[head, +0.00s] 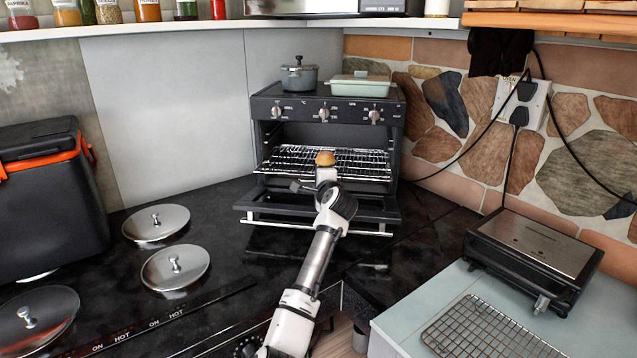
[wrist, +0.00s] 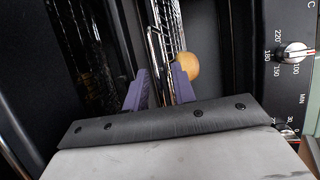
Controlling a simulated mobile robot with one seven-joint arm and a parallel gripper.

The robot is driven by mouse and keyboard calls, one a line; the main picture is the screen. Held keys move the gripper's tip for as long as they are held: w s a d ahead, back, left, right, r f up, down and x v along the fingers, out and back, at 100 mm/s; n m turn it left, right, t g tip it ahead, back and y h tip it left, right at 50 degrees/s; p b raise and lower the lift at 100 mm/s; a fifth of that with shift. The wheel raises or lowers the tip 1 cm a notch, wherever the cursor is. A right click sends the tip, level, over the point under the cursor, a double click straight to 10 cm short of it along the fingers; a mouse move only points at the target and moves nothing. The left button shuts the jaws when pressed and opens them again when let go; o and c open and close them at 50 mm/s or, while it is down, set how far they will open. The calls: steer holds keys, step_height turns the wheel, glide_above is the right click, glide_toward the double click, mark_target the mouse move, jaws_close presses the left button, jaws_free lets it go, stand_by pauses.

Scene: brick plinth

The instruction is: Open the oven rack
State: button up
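The black countertop oven (head: 264,135) stands at the back with its door (head: 270,208) folded down. The wire oven rack (head: 365,160) is inside the cavity, and its front edge is near the opening. My gripper (head: 326,172) reaches over the door to the middle of the rack's front. In the wrist view my gripper (wrist: 160,80) is open, with its two purple fingers apart. The rack's front wires (wrist: 157,45) show between and just beyond the fingers; I cannot tell whether they touch. A round brown item (wrist: 186,66) sits on the rack beyond one finger and also shows in the head view (head: 325,158).
A grey pot (head: 299,77) and a pale green dish (head: 360,85) stand on the oven. Lidded hobs (head: 175,266) and a black cooler box (head: 50,200) are at left. A grill (head: 535,255) and wire cooling rack (head: 485,330) are at right. Dark counter beside the oven is clear.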

steer(key=shift+s, duration=0.1)
steer(key=shift+s+d+b, duration=0.15)
steer(key=shift+s+b, duration=0.15)
steer(key=shift+s, duration=0.25)
steer(key=b+v, duration=0.3)
steer(key=v, duration=0.9)
steer(key=shift+s+r, duration=0.2)
steer(key=shift+r, duration=0.05)
